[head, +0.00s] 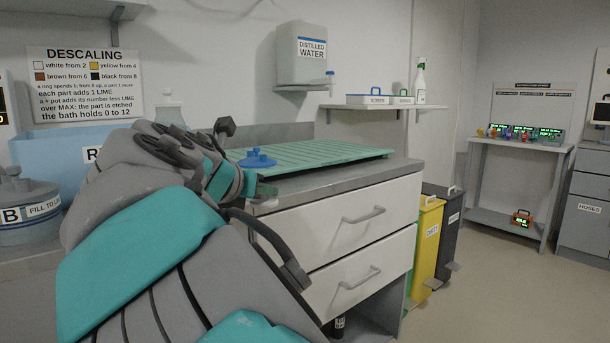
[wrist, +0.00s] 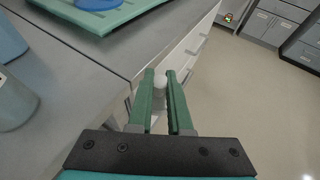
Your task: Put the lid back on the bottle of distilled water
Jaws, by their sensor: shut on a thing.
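A pale container labelled DISTILLED WATER (head: 308,55) hangs on the back wall, with a small tap at its lower right. No lid can be made out on its top. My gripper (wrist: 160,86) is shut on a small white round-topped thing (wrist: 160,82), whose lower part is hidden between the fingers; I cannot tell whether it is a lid. In the head view my gripper (head: 264,193) is beside the counter's front edge, largely behind my own arm. A blue lid with a knob (head: 257,158) lies on the green ribbed mat (head: 330,152).
The grey counter (head: 403,168) has white drawers (head: 350,218) below. A pot marked B (head: 25,215) and a blue tub (head: 45,150) stand left. Yellow (head: 428,235) and dark bins are beyond the drawers. Floor at right is clear.

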